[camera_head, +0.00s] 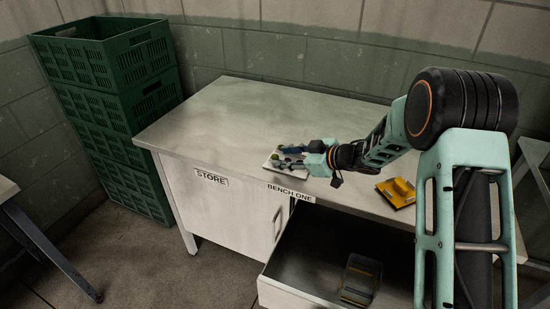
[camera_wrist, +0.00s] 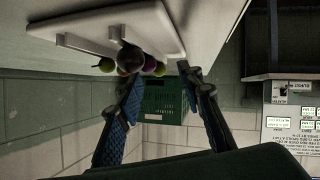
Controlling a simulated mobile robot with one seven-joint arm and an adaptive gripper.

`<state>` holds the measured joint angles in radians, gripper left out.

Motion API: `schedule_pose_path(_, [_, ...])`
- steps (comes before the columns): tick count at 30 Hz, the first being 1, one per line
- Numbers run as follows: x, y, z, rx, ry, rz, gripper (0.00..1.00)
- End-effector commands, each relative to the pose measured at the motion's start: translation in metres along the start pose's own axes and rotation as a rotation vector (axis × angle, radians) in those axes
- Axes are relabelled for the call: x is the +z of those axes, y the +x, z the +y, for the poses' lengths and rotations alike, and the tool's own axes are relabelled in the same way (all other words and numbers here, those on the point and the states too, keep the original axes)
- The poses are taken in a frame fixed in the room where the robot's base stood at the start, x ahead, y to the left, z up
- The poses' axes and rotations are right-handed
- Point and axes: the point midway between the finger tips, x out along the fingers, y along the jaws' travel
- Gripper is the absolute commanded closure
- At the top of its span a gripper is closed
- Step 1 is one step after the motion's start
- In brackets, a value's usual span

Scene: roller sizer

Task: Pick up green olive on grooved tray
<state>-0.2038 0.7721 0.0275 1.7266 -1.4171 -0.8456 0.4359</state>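The white tray (camera_head: 293,175) lies on the bench, partly hidden by my gripper (camera_head: 281,157). A small round green thing (camera_head: 275,157), likely the green olive, shows at the fingertips.
The bench (camera_head: 215,120) is clear to the left and behind the tray. A yellow object (camera_head: 397,191) lies to the right, near the front edge. An open drawer (camera_head: 300,268) below holds a dark container (camera_head: 360,280). Stacked green crates (camera_head: 115,110) stand at the left.

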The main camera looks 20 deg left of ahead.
Motion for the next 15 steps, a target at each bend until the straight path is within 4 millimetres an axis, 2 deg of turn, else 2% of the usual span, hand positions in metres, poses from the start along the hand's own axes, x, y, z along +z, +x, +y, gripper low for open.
schedule_pose_path(4, [0.001,0.016,0.0,0.001,0.0,0.0,0.66])
schedule_pose_path(11, [0.0,0.018,0.0,0.002,0.001,-0.001,0.66])
schedule_pose_path(15, [0.0,0.018,0.0,0.002,0.001,-0.001,0.78])
